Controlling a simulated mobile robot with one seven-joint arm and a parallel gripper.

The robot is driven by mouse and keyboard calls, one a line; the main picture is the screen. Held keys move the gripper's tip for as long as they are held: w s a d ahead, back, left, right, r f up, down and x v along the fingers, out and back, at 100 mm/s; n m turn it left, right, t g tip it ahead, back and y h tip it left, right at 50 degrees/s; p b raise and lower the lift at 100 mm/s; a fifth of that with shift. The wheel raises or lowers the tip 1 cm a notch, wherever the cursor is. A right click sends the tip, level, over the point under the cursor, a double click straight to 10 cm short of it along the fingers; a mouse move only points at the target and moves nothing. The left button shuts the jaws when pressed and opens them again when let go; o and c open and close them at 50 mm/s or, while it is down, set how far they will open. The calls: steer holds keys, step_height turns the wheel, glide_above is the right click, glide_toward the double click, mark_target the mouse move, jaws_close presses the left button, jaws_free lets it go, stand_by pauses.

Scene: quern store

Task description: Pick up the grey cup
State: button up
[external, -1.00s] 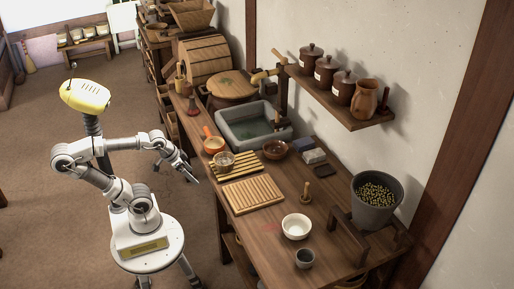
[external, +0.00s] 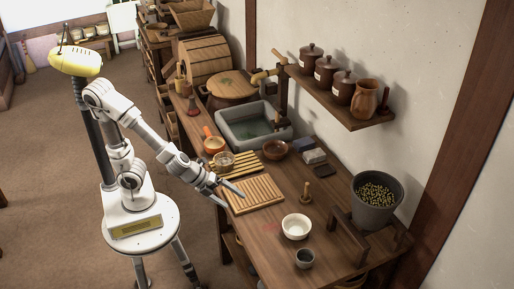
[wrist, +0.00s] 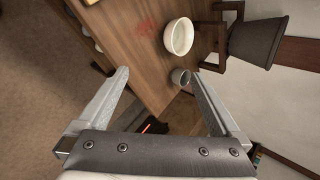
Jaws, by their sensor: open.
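The small grey cup (external: 305,259) stands upright near the front end of the wooden counter (external: 262,232), just in front of a white bowl (external: 296,227). In the wrist view the grey cup (wrist: 181,76) shows beyond my fingertips, nearer the right finger, with the white bowl (wrist: 179,37) past it. My gripper (external: 228,194) is over the slatted wooden board, well short of the cup and apart from it. In the wrist view my gripper (wrist: 160,72) is open, with nothing between its fingers.
A slatted board (external: 253,195), a wooden pestle-like tool (external: 306,193) and a stone sink (external: 253,124) are on the counter. A dark grey bucket of olive-green pieces (external: 376,198) sits in a wooden stand to the right of the cup. Bare counter lies left of the bowl.

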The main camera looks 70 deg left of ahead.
steer(key=w+d+f+m+t+b, duration=0.1)
steer(key=w+d+f+m, duration=0.2)
steer(key=d+m, duration=0.2)
steer(key=w+d+f+m+b, duration=0.1)
steer(key=w+d+f+m, duration=0.2)
steer(key=d+m, duration=0.2)
steer(key=m+t+h, duration=0.1)
steer(key=m+t, duration=0.1)
steer(key=m, duration=0.4)
glide_toward(313, 258)
steer(key=x, duration=0.1)
steer(key=b+x, duration=0.2)
steer(key=x, duration=0.1)
steer(key=shift+s+d+f, duration=0.15)
steer(key=shift+s+f, duration=0.1)
steer(key=shift+f, duration=0.05)
steer(key=shift+h, duration=0.3)
steer(key=shift+w+r+b+x, duration=0.15)
steer(key=shift+b+x, duration=0.25)
steer(key=shift+x, duration=1)
steer(key=shift+w+r+b+x, duration=0.15)
steer(key=shift+b+x, duration=0.2)
steer(key=shift+x, duration=1.05)
